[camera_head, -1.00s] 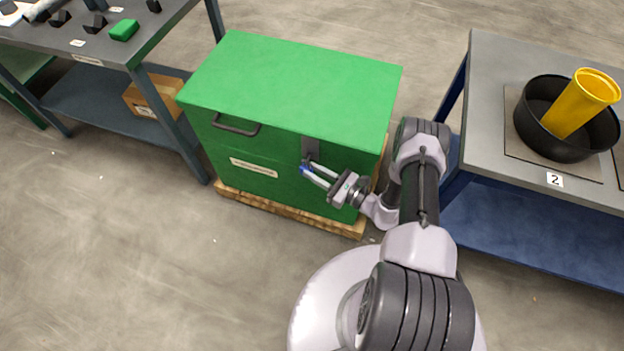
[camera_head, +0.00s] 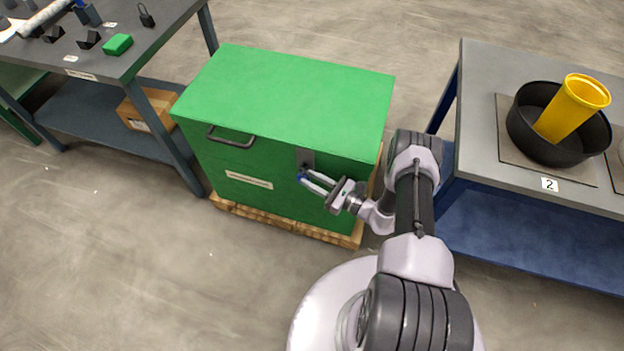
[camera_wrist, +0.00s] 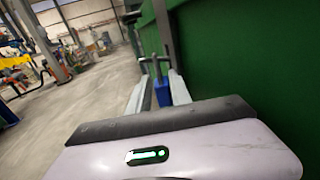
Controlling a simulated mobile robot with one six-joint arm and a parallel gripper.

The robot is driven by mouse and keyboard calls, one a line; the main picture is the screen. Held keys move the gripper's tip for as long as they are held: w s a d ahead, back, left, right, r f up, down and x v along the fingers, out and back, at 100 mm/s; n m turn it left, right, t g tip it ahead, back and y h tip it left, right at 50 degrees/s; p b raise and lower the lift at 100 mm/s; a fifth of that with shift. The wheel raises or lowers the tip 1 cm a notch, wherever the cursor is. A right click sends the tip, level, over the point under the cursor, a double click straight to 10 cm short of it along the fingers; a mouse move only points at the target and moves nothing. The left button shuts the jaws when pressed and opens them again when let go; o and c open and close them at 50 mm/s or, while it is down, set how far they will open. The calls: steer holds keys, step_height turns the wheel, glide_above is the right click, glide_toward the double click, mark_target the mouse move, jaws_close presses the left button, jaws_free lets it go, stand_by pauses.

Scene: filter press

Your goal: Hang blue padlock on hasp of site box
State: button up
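The green site box (camera_head: 285,95) stands on a wooden pallet, with a grey hasp (camera_head: 306,157) on the upper part of its front face. My gripper (camera_head: 305,178) is just below and in front of the hasp. It is shut on the blue padlock (camera_head: 300,176), which is small in the head view. In the wrist view the padlock's blue body (camera_wrist: 162,94) sits between my fingers (camera_wrist: 160,92), with its grey shackle pointing up, close to the green wall. I cannot tell whether the shackle touches the hasp.
A grey bench (camera_head: 135,60) on the left holds a green block (camera_head: 117,44), a black padlock (camera_head: 146,16) and several dark items. A grey table (camera_head: 480,120) on the right bears a black pan (camera_head: 522,130) with a yellow container (camera_head: 570,108). Open floor lies at front left.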

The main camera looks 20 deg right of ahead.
steer(key=o, duration=0.4)
steer(key=shift+c, duration=0.2)
steer(key=shift+d, duration=0.1)
